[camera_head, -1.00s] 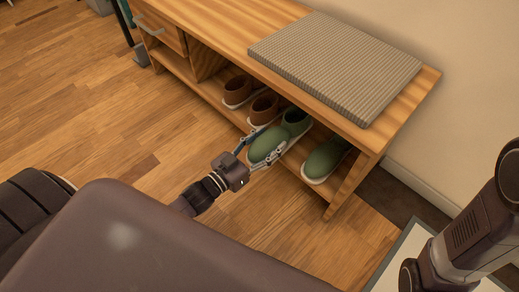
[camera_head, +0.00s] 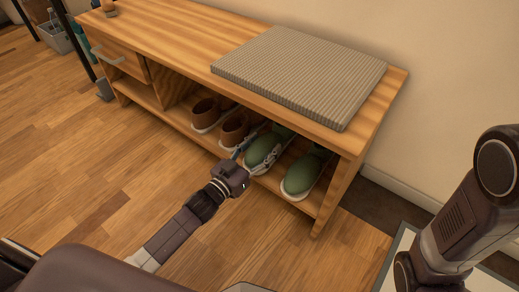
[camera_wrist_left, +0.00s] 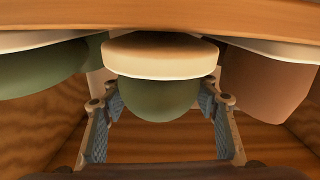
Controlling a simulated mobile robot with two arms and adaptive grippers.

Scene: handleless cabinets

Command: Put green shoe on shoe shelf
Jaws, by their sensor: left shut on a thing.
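The wooden shoe shelf (camera_head: 203,145) is the open lower compartment of a bench. A green shoe (camera_head: 262,149) is on or just above its right part, toe outward. My left gripper (camera_head: 252,162) is shut on this shoe, one finger on each side. In the left wrist view the shoe (camera_wrist_left: 155,97) appears upside down between the fingers (camera_wrist_left: 165,115), pale sole at the top. A second green shoe (camera_head: 303,172) stands to its right on the shelf. Whether the held sole touches the board is unclear. My right gripper is out of view.
Two brown shoes (camera_head: 234,130) stand left of the held shoe, the nearer one close beside it. The bench top with a grey cushion (camera_head: 300,72) lies overhead. A side panel (camera_head: 340,190) closes the shelf at right. The floor in front (camera_head: 110,160) is clear.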

